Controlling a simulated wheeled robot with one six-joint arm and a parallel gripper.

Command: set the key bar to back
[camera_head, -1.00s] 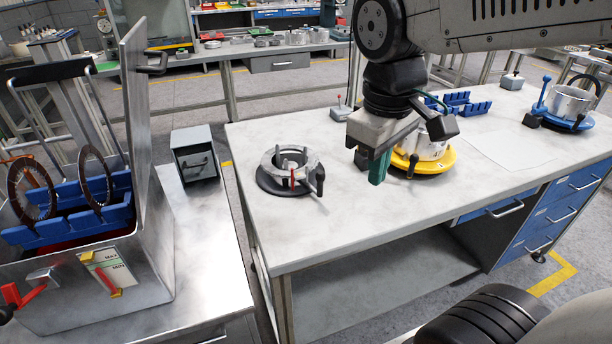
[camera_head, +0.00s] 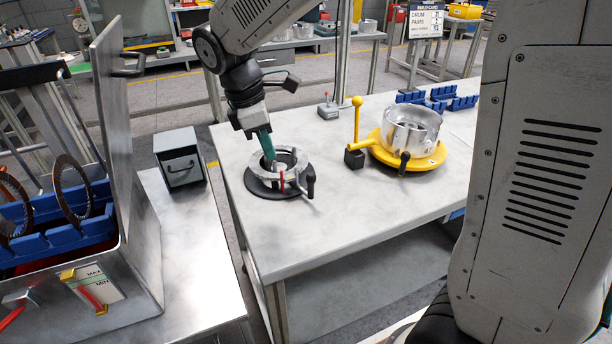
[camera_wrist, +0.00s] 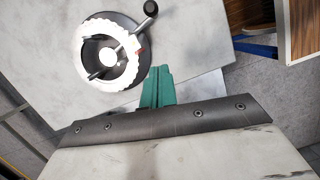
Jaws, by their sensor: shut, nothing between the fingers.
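A silver ring fixture (camera_head: 292,177) sits on a round black base at the left end of the workbench. It has a black-knobbed handle (camera_head: 310,181) and a red marker (camera_head: 282,182) on its near right side. In the wrist view the ring (camera_wrist: 84,37) shows a dark bar (camera_wrist: 97,74) across its inside; I cannot tell for sure that this is the key bar. My gripper (camera_head: 268,158) has green fingers, shut and empty. In the head view they overlap the ring's far left part; contact cannot be told. In the wrist view the fingers (camera_wrist: 158,72) point beside the fixture.
A yellow turntable (camera_head: 375,150) with a silver drum (camera_head: 411,130) and an upright yellow lever (camera_head: 356,120) stands to the right. Blue racks (camera_head: 440,98) lie behind it. A metal bin (camera_head: 140,255) with an open lid stands at left. The bench's front is clear.

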